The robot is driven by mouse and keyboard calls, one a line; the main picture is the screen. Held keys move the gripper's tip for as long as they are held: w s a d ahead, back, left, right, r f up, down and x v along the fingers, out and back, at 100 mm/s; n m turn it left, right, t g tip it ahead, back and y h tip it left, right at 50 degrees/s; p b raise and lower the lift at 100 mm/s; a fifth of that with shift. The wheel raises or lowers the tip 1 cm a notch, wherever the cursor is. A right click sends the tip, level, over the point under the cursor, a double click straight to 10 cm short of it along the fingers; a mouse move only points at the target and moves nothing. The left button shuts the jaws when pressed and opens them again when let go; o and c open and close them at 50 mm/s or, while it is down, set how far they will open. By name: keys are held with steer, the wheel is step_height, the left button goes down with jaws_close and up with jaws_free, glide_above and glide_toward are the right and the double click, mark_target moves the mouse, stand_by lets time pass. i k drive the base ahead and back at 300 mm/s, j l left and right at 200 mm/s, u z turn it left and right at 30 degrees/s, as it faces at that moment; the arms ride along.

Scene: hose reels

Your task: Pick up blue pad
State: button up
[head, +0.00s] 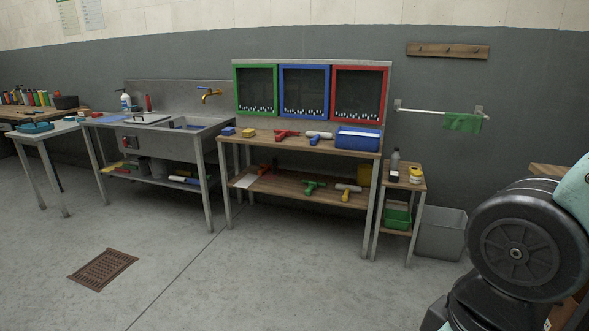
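A small blue pad (228,131) lies at the left end of the wooden top of the middle workbench (330,149). A yellow pad (248,132) lies just to its right. The blue pad is small in this view, so its exact shape is hard to make out. My gripper is out of view; only part of my arm shows at the lower right, far from the pad.
Red tools (286,135) and a blue bin (358,139) share the bench top. A steel sink (160,133) stands left of it, a small shelf (407,179) and grey bin (441,233) right. Open floor lies in front, with a rusty drain grate (103,269).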

mark_target(228, 131)
steer(key=i+j+u, duration=0.2)
steer(key=i, duration=0.35)
steer(key=i+u, duration=0.25)
steer(key=i, duration=0.3)
steer(key=i+l+u, duration=0.2)
steer(key=i, duration=0.35)
steer(key=i+l+u, duration=0.25)
steer(key=i, duration=0.3)
steer(key=i+u, duration=0.1)
steer(key=i, duration=0.7)
steer(key=i+u, duration=0.1)
steer(key=i, duration=0.65)
steer(key=i+l, duration=0.15)
steer(key=i, duration=0.65)
steer(key=i+l+u, duration=0.15)
steer(key=i, duration=0.65)
